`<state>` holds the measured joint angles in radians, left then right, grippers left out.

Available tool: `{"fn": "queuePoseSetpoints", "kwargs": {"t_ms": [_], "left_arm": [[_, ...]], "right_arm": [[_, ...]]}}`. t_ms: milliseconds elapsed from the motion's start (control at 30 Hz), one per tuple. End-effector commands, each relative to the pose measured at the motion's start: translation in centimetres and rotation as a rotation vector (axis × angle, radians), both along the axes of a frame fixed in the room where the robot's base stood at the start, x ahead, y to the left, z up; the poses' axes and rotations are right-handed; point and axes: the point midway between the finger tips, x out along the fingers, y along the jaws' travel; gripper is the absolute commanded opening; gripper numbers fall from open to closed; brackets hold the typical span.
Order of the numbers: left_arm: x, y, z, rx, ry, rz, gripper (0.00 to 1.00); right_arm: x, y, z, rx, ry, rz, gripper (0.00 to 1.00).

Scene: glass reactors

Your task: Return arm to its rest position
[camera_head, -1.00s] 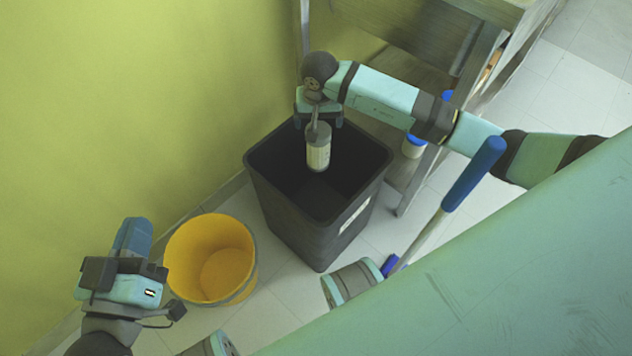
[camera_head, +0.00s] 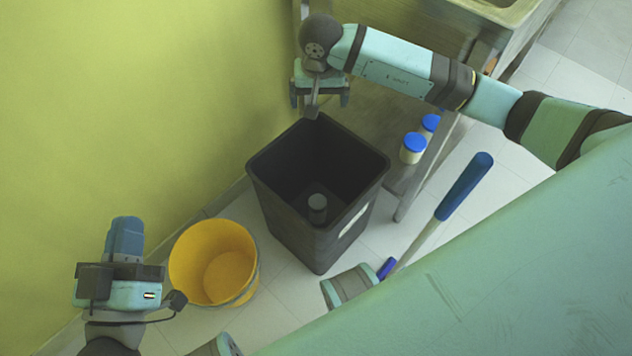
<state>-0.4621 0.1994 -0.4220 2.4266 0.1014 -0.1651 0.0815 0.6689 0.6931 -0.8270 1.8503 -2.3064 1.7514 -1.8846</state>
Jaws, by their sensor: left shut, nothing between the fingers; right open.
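My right gripper (camera_head: 319,103) is above the back edge of the black bin (camera_head: 296,228), pointing down. Its fingers are apart and nothing is held in it. My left gripper (camera_head: 126,236) is at the lower left, in front of the yellow-green wall. It is shut and empty, left of the yellow bucket. A small dark cylindrical container (camera_head: 317,207) is inside the black bin, near its front wall; its label is not readable.
A yellow bucket (camera_head: 212,262) stands on the tiled floor left of the bin. Two jars with blue lids (camera_head: 412,148) (camera_head: 430,122) are on the shelf of a table (camera_head: 404,196) at the right. A blue-handled tool (camera_head: 465,187) leans nearby. The wall (camera_head: 130,110) is close behind.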

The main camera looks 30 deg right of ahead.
Motion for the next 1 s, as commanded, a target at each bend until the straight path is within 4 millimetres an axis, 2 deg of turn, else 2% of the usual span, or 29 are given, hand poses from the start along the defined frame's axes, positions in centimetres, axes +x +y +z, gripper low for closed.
{"fn": "queuePoseSetpoints", "kwargs": {"t_ms": [133, 667, 767, 833, 1000], "left_arm": [[0.0, 0.1, 0.3, -0.003, -0.008, 0.004, 0.00], [0.0, 0.1, 0.4, -0.001, -0.004, 0.006, 0.00], [0.2, 0.4, -0.1, 0.031, 0.044, 0.020, 0.00], [0.5, 0.8, -1.2, 0.078, 0.113, 0.036, 0.00], [0.0, 2.8, -5.5, 0.227, 0.337, 0.084, 0.00]], "right_arm": [[-0.1, 0.1, 1.0, -0.001, 0.000, 0.000, 1.00], [-0.2, 0.1, 1.3, 0.000, 0.001, 0.000, 1.00], [-0.1, 0.1, 2.7, -0.001, 0.000, 0.000, 1.00], [-0.1, 0.1, 4.3, -0.001, 0.000, 0.000, 1.00], [-0.2, 0.1, 8.4, -0.001, 0.000, 0.000, 1.00]]}}
